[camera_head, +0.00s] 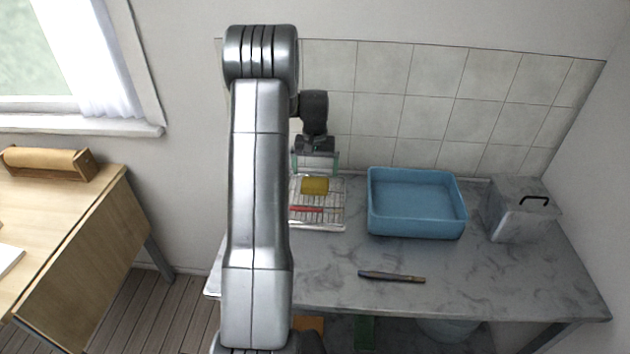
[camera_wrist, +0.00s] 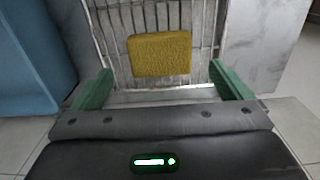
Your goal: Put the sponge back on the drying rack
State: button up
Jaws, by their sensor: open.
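The yellow sponge (camera_head: 314,186) lies on the wire drying rack (camera_head: 330,221), toward its back. The sponge also shows in the wrist view (camera_wrist: 160,54), lying flat on the bars of the rack (camera_wrist: 111,32). My gripper (camera_head: 316,169) is above the back part of the rack, close to the sponge. In the wrist view my gripper (camera_wrist: 163,88) is open, its green fingers apart on either side of the picture with nothing between them. The sponge shows beyond the fingers, and no contact with them is visible. My arm hides the left side of the rack in the head view.
A red item (camera_head: 306,209) lies on the rack in front of the sponge. A blue basin (camera_head: 416,226) stands just right of the rack. A grey box with a black handle (camera_head: 517,217) is farther right. A dark slim tool (camera_head: 391,277) lies on the marble counter (camera_head: 450,275).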

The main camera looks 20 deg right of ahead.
aim_at(315, 183)
notch_tip(315, 183, up, 7)
jog(key=shift+b, duration=0.35)
jog(key=shift+f, duration=0.2)
notch_tip(315, 183, down, 13)
jog(key=shift+r+p, duration=0.2)
jog(key=shift+p, duration=0.55)
jog(key=shift+r, duration=2)
